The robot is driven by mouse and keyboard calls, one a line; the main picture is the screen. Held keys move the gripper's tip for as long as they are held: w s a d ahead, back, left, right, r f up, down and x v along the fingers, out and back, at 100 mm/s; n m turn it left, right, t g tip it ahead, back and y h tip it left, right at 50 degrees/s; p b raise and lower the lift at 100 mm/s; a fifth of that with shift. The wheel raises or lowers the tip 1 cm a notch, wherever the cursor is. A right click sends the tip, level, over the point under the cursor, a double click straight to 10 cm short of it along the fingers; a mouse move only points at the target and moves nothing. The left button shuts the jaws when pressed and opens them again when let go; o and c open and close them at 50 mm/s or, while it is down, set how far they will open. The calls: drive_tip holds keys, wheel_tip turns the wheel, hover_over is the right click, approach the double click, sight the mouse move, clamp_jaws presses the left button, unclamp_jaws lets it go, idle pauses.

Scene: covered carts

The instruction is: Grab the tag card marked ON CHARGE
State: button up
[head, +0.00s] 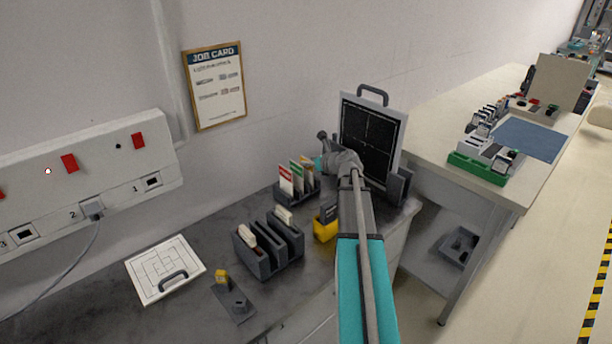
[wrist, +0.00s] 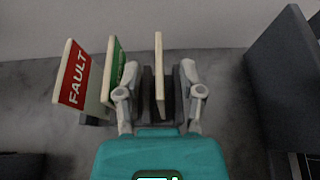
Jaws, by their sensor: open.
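A rack (head: 310,191) on the dark bench holds several upright tag cards. A red-faced card marked FAULT (wrist: 75,75) stands at the left in the wrist view. A green-faced card (wrist: 113,66) stands beside it, its wording unreadable. A third pale card (wrist: 159,90) is seen edge-on, so its marking is hidden. No card shows a readable ON CHARGE. My gripper (wrist: 160,67) is open, one finger on each side of the pale card, with gaps visible on both sides. In the head view my gripper (head: 324,161) is at the rack, partly hidden by my arm.
A dark panel with a handle (head: 372,135) stands close to the right of my gripper. A slotted grey holder (head: 270,256) and a yellow bin (head: 325,230) are in front of the rack. A white plate (head: 165,268) lies left. Another table (head: 450,125) stands at the right.

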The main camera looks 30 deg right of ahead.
drive_tip(key=x, duration=0.3)
drive_tip(key=shift+b, duration=0.4)
clamp_jaws()
